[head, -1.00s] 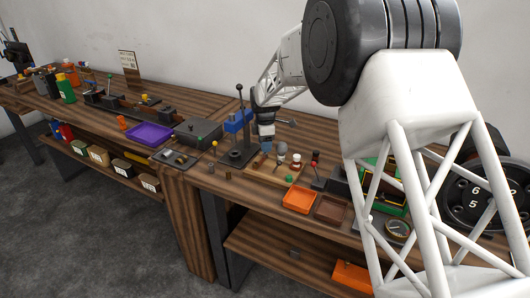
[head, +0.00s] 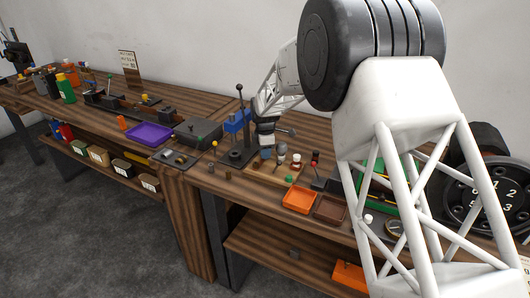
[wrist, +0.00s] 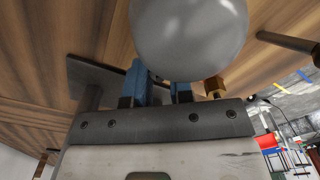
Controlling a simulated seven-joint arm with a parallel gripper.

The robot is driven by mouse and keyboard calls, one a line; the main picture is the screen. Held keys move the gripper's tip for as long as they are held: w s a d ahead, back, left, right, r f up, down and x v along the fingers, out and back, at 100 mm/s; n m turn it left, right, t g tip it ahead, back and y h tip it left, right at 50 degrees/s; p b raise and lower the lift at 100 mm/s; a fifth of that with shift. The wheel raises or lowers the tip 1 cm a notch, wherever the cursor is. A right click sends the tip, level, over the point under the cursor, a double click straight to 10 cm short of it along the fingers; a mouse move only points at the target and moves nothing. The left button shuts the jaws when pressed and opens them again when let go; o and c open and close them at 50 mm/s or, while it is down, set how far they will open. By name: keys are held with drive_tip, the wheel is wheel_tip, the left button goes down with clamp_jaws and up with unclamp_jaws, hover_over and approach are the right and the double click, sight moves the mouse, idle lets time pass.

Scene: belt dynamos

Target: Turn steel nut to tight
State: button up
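My gripper (wrist: 162,90) has blue fingers that show at the lower middle of the wrist view, with a narrow gap between them. A large smooth grey ball (wrist: 190,35) covers the fingertips in that view, so I cannot see whether anything is between them. In the head view my gripper (head: 265,152) is low over the bench, beside the small upright tools. I cannot make out the steel nut in either view.
A dark stand with an upright rod (head: 239,125) is close on the left of my gripper. A grey round-headed tool (head: 282,148) stands close on its right. An orange tray (head: 298,200) and a brown tray (head: 331,208) lie nearer the bench's front edge.

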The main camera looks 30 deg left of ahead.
clamp_jaws()
drive_tip(key=shift+m, duration=1.3)
drive_tip(key=m, duration=0.4)
drive_tip(key=shift+m, duration=0.4)
drive_tip(key=o, duration=0.8)
unclamp_jaws()
drive_tip(key=shift+r, duration=0.1)
